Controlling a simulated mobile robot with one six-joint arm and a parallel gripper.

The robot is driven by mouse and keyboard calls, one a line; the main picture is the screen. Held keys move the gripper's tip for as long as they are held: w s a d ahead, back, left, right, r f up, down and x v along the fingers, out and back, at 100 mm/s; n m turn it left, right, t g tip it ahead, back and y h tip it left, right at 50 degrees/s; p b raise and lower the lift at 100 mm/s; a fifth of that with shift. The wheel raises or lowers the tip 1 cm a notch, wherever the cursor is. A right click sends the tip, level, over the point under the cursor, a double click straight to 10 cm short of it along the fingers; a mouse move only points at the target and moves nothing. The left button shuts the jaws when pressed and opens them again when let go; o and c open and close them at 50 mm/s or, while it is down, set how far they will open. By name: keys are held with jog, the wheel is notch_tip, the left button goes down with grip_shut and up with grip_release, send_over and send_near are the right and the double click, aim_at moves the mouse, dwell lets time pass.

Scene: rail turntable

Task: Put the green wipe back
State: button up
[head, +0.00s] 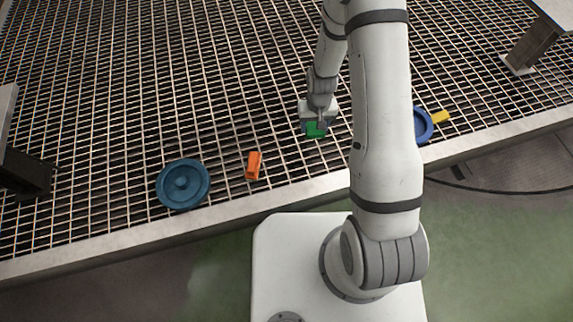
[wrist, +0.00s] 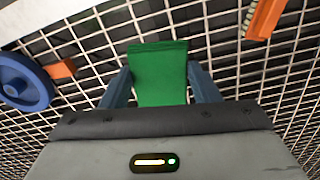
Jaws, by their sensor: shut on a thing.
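The green wipe (head: 315,131) is a flat green piece held between the fingers of my gripper (head: 318,122). In the wrist view the green wipe (wrist: 159,75) fills the gap between two blue-grey fingers, and my gripper (wrist: 160,85) is shut on it. The wipe is over the metal grating. I cannot tell whether it touches the grating.
On the grating (head: 180,80) lie a round blue disc (head: 182,185) and an orange block (head: 253,166) at left. A blue ring (head: 424,124) and yellow piece (head: 441,117) are at right, the ring partly behind my arm. A pale edge beam (head: 130,235) borders the grating.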

jog(key=n+b, duration=0.2)
jog(key=b, duration=1.3)
send_over(286, 160)
jog(key=d, duration=0.1)
notch_tip(286, 160, down, 8)
jog(key=a+b, duration=0.1)
jog(key=b, duration=0.2)
notch_tip(286, 160, down, 11)
jog(key=b, duration=0.4)
jog(key=shift+r, duration=0.2)
jog(key=o, duration=0.9)
